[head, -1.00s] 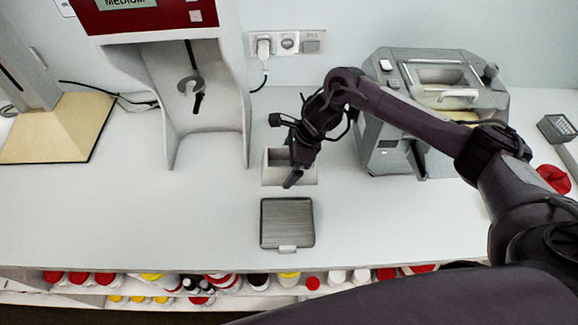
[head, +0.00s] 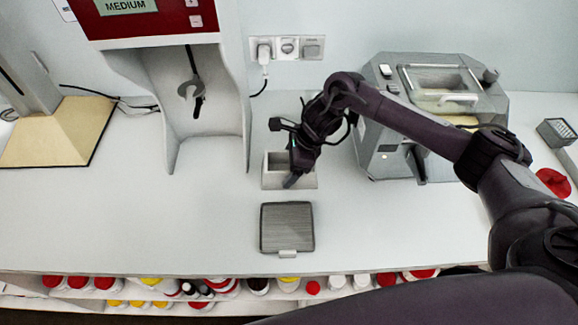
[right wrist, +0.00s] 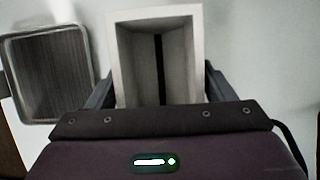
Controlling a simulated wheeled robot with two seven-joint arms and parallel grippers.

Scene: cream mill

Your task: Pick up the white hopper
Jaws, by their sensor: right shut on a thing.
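The white hopper (head: 273,180) is a small open-topped box on the white counter, behind the grey ribbed tray. In the right wrist view the hopper (right wrist: 122,50) sits between my two fingers, and I look into its open top, with a dark slot inside. My right gripper (head: 291,180) is shut on the hopper, reaching down from above. In the right wrist view the fingers of my right gripper (right wrist: 158,88) press along its two sides. The hopper's lower part is partly hidden by the gripper. I cannot tell whether it touches the counter. My left gripper is not in view.
A grey ribbed tray (head: 287,228) lies just in front of the hopper. A grey machine (head: 390,150) stands to the right, and a white and red machine (head: 160,22) to the left. Bottles with coloured caps (head: 225,284) fill the shelf below. The counter's left front is clear.

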